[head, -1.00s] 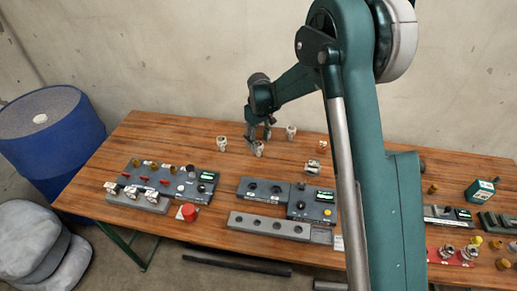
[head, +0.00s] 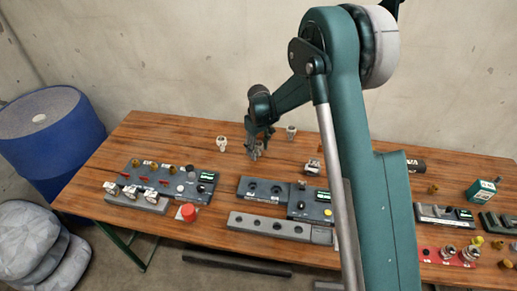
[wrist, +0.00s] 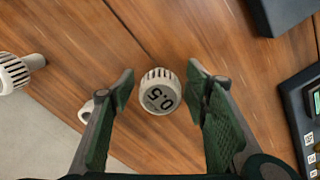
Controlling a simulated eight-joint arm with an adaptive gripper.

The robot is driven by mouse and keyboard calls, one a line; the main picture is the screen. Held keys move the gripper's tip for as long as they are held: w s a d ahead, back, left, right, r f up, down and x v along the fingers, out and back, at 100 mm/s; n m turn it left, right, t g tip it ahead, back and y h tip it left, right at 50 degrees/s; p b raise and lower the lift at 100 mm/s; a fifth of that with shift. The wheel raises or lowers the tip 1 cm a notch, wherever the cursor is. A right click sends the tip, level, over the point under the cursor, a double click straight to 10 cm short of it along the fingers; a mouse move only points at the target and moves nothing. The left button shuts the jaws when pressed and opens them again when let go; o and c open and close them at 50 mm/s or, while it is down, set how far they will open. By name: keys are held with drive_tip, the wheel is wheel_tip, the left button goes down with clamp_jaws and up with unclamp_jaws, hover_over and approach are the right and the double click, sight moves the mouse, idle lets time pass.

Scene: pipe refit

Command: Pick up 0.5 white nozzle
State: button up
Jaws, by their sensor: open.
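The white nozzle marked 0.5 (wrist: 160,92) stands on the wooden table, its ribbed top facing the wrist camera. My gripper (wrist: 162,85) is open, with one green-padded finger on each side of the nozzle and a gap on both sides. In the head view my gripper (head: 256,154) points down over the table's back part, and the nozzle (head: 258,150) there is mostly hidden by the fingers. Another white nozzle (head: 221,143) stands to the left, and one more (head: 291,132) to the right.
A dark fixture block (head: 265,188) with holes lies in front of my gripper, with a grey holed bar (head: 262,224) nearer. A panel with red levers (head: 145,176) and a red button (head: 188,212) are to the left. The table (head: 180,132) is bare at the back left.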

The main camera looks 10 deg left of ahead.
drive_tip(key=c, duration=0.9)
drive_tip(key=shift+r+p, duration=0.55)
drive_tip(key=shift+r, duration=4.45)
